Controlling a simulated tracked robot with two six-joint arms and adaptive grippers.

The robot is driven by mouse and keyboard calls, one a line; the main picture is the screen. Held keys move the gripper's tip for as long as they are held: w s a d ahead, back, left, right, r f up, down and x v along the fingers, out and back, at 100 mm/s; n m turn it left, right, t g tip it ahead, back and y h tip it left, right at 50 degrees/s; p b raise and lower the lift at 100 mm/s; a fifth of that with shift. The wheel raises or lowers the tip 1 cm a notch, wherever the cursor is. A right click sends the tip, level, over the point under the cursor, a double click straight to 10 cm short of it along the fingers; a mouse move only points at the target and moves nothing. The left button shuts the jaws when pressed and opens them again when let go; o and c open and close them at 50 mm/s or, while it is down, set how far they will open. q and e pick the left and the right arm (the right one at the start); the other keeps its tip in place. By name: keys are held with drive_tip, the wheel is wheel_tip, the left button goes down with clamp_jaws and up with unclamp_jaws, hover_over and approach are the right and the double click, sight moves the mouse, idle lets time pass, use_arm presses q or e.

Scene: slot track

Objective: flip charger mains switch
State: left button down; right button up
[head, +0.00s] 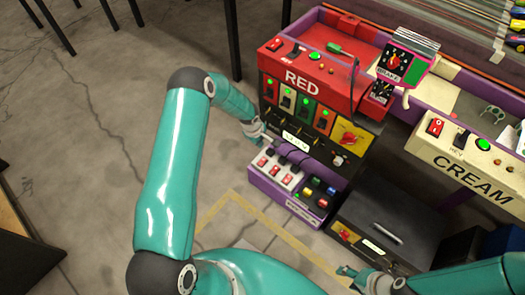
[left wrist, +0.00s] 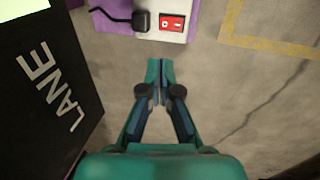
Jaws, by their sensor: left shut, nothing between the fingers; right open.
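A purple charger box (head: 262,184) stands low at the front of the red station. A white socket strip on it carries red rocker switches (head: 274,171) and black plugs (head: 282,160). In the left wrist view one red rocker switch (left wrist: 172,23) shows at the top, beside a black plug (left wrist: 142,20). My left gripper (head: 264,139) is just above the far-left end of the strip. Its fingers (left wrist: 160,62) are shut and empty, apart from the switch in the picture. My right gripper (head: 345,270) is open at the lower right, away from the charger.
The red station (head: 302,80) rises behind the charger, with lit switches on its front. A black panel marked LANE (left wrist: 35,75) stands close left of my left gripper. A dark case (head: 385,225) sits right of the charger. Floor (head: 90,130) left of the station is clear.

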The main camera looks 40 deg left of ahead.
sight(264, 160)
use_arm(q)
drive_tip(key=shift+s+d+r, duration=0.1)
drive_tip(key=shift+s, duration=0.3)
use_arm(e)
drive_tip(key=shift+r, duration=0.65)
use_arm(q)
drive_tip(key=b+x, duration=0.4)
drive_tip(key=x, duration=1)
drive_tip(key=shift+s+d, duration=0.1)
use_arm(e)
wheel_tip(264, 160, down, 4)
drive_tip(key=shift+f, duration=0.25)
